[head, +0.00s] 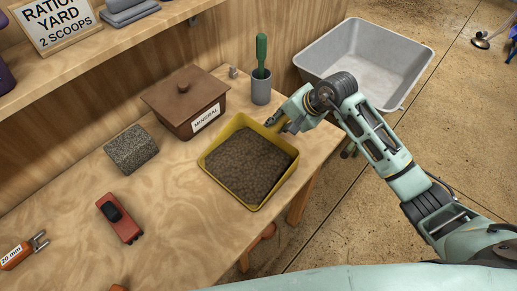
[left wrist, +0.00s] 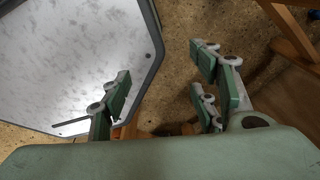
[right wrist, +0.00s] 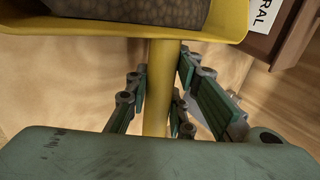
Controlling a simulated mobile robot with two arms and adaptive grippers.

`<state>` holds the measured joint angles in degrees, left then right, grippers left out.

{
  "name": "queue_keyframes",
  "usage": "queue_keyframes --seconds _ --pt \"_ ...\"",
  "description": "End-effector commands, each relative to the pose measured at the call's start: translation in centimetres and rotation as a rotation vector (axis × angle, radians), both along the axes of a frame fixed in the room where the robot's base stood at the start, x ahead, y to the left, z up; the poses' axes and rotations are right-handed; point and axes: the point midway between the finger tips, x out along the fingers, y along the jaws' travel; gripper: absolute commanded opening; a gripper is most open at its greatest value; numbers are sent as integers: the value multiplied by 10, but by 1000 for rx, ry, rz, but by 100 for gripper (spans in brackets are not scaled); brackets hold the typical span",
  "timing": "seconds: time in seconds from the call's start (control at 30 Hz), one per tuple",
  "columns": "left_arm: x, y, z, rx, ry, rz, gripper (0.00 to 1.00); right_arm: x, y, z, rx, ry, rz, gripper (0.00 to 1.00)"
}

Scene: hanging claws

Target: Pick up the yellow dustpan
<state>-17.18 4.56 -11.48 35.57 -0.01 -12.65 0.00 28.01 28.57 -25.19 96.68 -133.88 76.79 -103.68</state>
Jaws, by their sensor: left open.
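The yellow dustpan (head: 205,164) is full of brown grains and is at the right end of the wooden table. Its handle points up and right in the head view, towards my right gripper (head: 283,122). In the right wrist view the yellow handle (right wrist: 160,90) runs between the fingers of my right gripper (right wrist: 157,92). A narrow gap shows on its left side; the right fingers are close against it. Whether they grip it is unclear. My left gripper (left wrist: 160,80) is open and empty, seen only in the left wrist view.
A brown mineral box (head: 183,97), a grey cup (head: 261,90) with a green-handled tool, a grey textured block (head: 131,150) and a red object (head: 120,218) stand on the table (head: 170,190).

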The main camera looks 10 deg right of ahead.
Motion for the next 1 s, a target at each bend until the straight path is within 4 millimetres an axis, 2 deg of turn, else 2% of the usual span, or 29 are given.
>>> queue_keyframes --seconds 0.2,0.73,1.0 --pt "0 0 0 0 0 0 56 0 0 0 0 0 1 0" --pt "0 0 -1 0 -1 0 56 1 0 3 0 -2 0 0" --pt "0 0 -5 0 -1 1 56 1 0 17 -1 -3 2 0"
